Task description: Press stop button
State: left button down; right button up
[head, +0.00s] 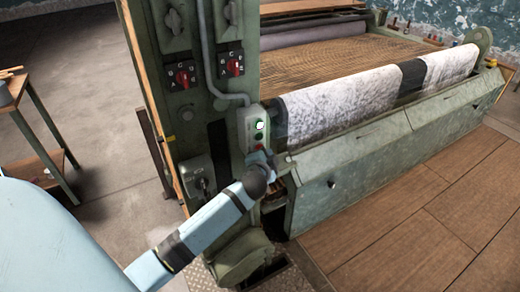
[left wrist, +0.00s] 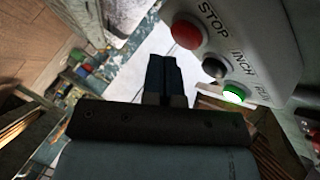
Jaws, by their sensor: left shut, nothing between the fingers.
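The stop button (left wrist: 186,33) is a red round button beside the word STOP on a pale grey control box (left wrist: 262,40) in the left wrist view. A black INCH button (left wrist: 214,69) and a green, lit button (left wrist: 235,94) follow along the box. My left gripper (left wrist: 162,62) is shut and empty, its fingertips beside the box and apart from the red button in that picture. In the head view the control box (head: 246,128) is on the green machine column, and my left gripper (head: 262,158) is just below it, partly covering the red button's area. Contact cannot be told.
The green column (head: 215,110) carries red rotary switches (head: 183,77) and a conduit. Right of it is a machine bed with a fluffy white roll (head: 340,98) and a sloped green apron (head: 400,140). A small wooden shelf (head: 40,165) stands left; floor between is clear.

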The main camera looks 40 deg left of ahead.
pick_arm(q)
jog(key=shift+a, duration=0.1)
jog(key=shift+w+a, duration=0.15)
jog(key=shift+a, duration=0.15)
jog(key=shift+w+a+p, duration=0.2)
jog(key=shift+a+p, duration=0.1)
jog(key=shift+a, duration=0.15)
dwell(1.0)
jog(key=shift+s+d, duration=0.35)
jog(key=shift+d, duration=0.5)
jog(key=d, duration=0.1)
jog(key=s+d, duration=0.1)
jog(key=d, duration=0.1)
jog(key=s+d, duration=0.1)
jog(key=shift+d, duration=0.35)
dwell(0.7)
